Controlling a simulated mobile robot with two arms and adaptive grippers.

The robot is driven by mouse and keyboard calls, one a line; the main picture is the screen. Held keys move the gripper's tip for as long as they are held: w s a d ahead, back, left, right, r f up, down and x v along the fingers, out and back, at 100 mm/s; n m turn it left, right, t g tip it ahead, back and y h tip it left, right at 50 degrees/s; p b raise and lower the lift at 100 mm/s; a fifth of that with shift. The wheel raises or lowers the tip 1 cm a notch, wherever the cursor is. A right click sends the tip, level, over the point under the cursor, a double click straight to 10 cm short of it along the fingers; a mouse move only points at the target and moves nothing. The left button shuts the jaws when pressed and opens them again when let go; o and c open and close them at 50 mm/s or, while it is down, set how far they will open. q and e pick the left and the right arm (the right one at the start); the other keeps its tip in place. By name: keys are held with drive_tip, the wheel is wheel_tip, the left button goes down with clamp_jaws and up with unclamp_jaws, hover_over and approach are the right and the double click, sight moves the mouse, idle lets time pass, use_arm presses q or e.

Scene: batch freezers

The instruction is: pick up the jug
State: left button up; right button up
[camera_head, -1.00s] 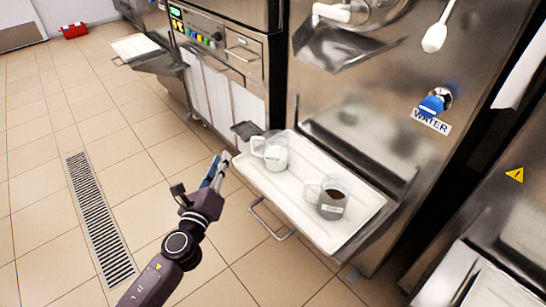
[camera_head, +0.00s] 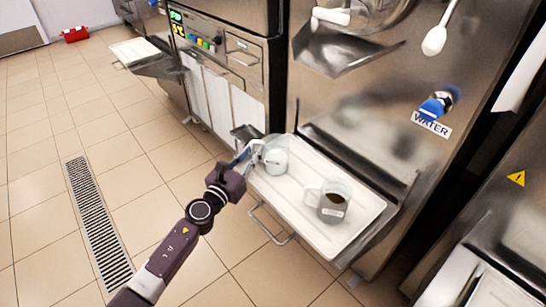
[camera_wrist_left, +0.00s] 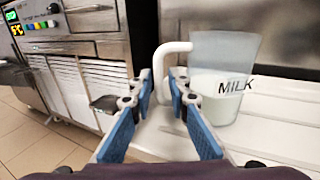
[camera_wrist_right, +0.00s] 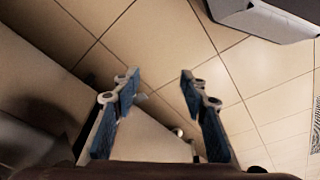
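A clear jug labelled MILK (camera_wrist_left: 228,75) with white liquid in it stands upright on a white tray (camera_head: 285,195); it also shows in the head view (camera_head: 277,158). Its white handle (camera_wrist_left: 165,70) points toward my left gripper (camera_wrist_left: 161,80). The left gripper is open, with the handle between or just beyond its blue fingertips. Whether they touch it I cannot tell. A second clear jug (camera_head: 334,205) with dark liquid stands on the same tray, nearer the front right. My right gripper (camera_wrist_right: 160,82) is open and empty above the tiled floor.
The tray sits at the front of a steel machine (camera_head: 385,110) with a blue WATER tap (camera_head: 437,104). A loop handle (camera_head: 268,222) sticks out below the tray. Another machine with coloured buttons (camera_head: 205,43) stands at left.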

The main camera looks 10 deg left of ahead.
use_arm(q)
drive_tip(key=shift+w, duration=0.1)
clamp_jaws()
drive_tip(key=shift+a+r, duration=0.1)
drive_tip(key=shift+r, duration=0.05)
idle(0.5)
